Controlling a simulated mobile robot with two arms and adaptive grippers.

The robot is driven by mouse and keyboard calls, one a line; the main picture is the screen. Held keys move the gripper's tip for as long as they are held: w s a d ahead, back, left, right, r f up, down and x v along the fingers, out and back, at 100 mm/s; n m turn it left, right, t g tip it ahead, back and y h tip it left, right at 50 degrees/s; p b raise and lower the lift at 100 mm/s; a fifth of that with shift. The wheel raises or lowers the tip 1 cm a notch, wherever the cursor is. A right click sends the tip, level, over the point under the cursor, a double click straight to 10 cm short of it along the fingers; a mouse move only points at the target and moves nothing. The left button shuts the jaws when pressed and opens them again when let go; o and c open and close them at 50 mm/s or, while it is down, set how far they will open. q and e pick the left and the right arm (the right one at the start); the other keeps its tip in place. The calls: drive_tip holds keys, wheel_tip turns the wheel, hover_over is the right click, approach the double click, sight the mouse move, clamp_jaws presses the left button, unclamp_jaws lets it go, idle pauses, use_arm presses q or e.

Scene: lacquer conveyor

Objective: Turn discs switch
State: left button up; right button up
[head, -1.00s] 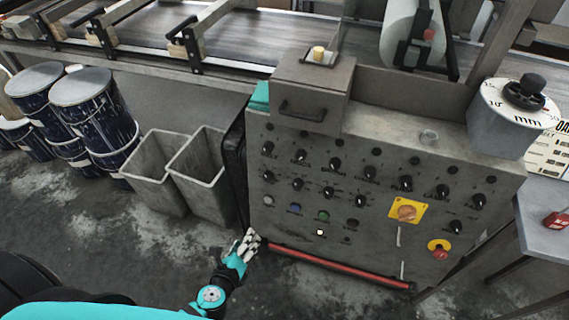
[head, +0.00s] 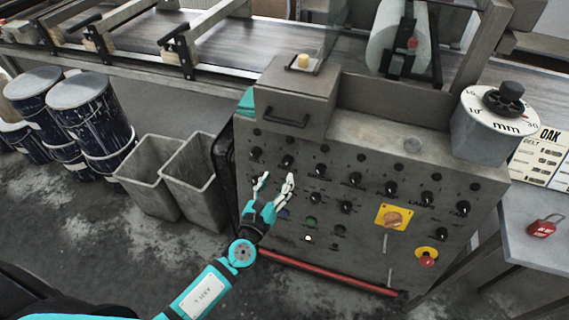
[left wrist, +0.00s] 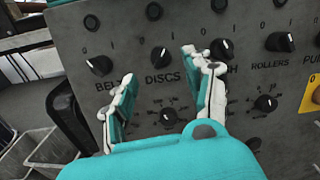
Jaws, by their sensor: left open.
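The discs switch (left wrist: 158,57) is a black rotary knob above the word DISCS, in the upper knob row of the grey control panel. In the head view it is the second knob from the left (head: 287,162). I cannot tell its exact setting. My left gripper (head: 276,180) is in front of the panel, just below that knob. In the left wrist view its two fingers (left wrist: 161,72) are spread with nothing between them, framing the DISCS label below the knob. The gripper appears apart from the knob. My right gripper is not in view.
The belt knob (left wrist: 99,65) and rollers knob (left wrist: 279,41) share the upper row. Smaller knobs sit lower. A yellow-plated switch (head: 393,217) and red emergency button (head: 426,256) are right. A red bar (head: 320,271) runs along the panel's bottom. Grey bins (head: 155,175) stand left.

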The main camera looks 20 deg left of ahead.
sight(285, 166)
use_arm(q)
drive_tip(key=w, duration=0.6)
drive_tip(key=shift+d, duration=0.2)
drive_tip(key=shift+c, duration=0.4)
drive_tip(key=shift+c, duration=1)
clamp_jaws()
